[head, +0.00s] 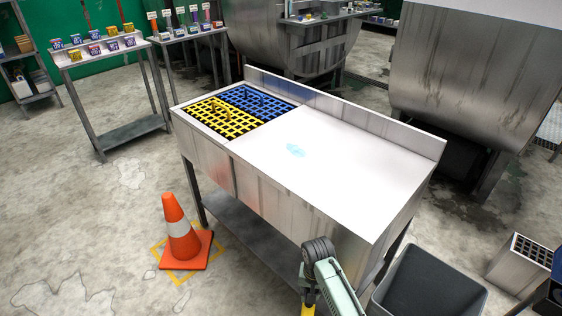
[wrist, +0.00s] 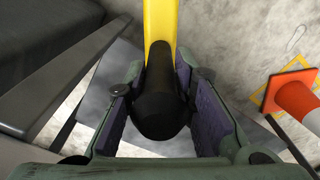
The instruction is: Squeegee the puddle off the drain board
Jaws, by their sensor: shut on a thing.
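The drain board (head: 345,165) is the pale flat top of a metal sink unit in the head view. A small light-blue puddle (head: 295,151) lies on it, left of its middle. In the wrist view my gripper (wrist: 160,108) is shut on a yellow handle with a black rounded grip (wrist: 158,105). The handle runs out of the top of that view, so the tool's working end is hidden. In the head view my arm is at the bottom edge, in front of the board's near right corner and clear of the puddle. A bit of yellow (head: 308,310) shows beside it.
Yellow (head: 222,117) and blue (head: 262,101) grates fill the basin left of the board. A raised backsplash (head: 345,112) runs along the back. An orange cone (head: 178,228) stands on the floor at front left. A grey bin (head: 428,285) stands at lower right.

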